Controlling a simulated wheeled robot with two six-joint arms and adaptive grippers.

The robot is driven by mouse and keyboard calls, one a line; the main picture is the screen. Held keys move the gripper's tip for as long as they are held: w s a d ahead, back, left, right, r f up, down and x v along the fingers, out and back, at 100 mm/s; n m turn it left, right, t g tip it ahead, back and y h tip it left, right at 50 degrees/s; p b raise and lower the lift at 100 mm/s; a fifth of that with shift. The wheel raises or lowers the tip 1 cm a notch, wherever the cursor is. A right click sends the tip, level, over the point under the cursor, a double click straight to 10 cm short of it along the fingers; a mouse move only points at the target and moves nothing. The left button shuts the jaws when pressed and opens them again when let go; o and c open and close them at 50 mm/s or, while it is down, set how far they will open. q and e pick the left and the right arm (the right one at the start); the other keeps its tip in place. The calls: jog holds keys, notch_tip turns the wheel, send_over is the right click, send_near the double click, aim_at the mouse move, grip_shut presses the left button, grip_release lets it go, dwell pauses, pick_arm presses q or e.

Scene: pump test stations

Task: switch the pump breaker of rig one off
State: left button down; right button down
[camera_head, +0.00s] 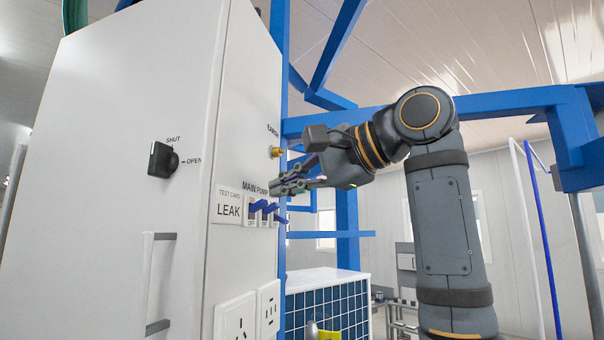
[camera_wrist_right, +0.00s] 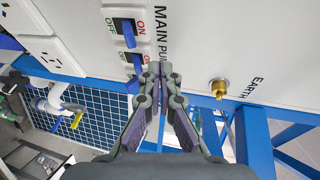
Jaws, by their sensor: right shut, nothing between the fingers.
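Contact is unclear. My left gripper is out of view.
The cabinet (camera_head: 130,120) carries a black SHUT/OPEN knob (camera_head: 162,160), a LEAK card (camera_head: 229,206), sockets (camera_head: 235,318) and a brass EARTH stud (camera_head: 277,152). Blue frame beams (camera_head: 450,107) stand behind my right arm. A blue-grid unit (camera_head: 330,300) is below.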

jog(key=shift+w+a+f, duration=0.1)
jog(key=shift+w+a, duration=0.05)
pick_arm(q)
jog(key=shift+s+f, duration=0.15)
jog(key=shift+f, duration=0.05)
pick_arm(e)
jog(key=shift+f, duration=0.15)
